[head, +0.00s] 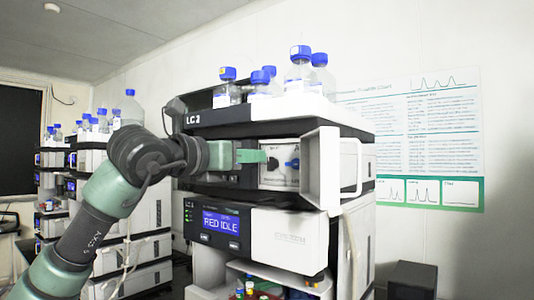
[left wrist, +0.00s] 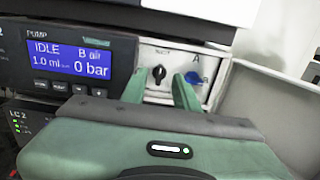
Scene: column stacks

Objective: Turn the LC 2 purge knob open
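The LC 2 stack (head: 215,118) stands in the middle of the head view. Its pump bay shows a pale panel with a black knob (left wrist: 158,74) and, to its right, a blue knob (left wrist: 194,77) with letters around it. The black knob (head: 272,163) and blue knob (head: 292,163) also show in the head view. The small label above the black knob is too blurred to read surely. My left gripper (left wrist: 160,82) is open and empty in front of the panel, its fingers apart. The black knob shows between the fingers; the right fingertip partly overlaps the blue knob's left side. Contact cannot be told.
A white door (head: 322,168) with a handle stands open right of the panel, close to the gripper. Blue-capped bottles (head: 299,72) stand on top. The pump display (left wrist: 75,60) reads IDLE, 0 bar. A lower module's display (head: 220,223) reads RED IDLE. Other stacks stand at left.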

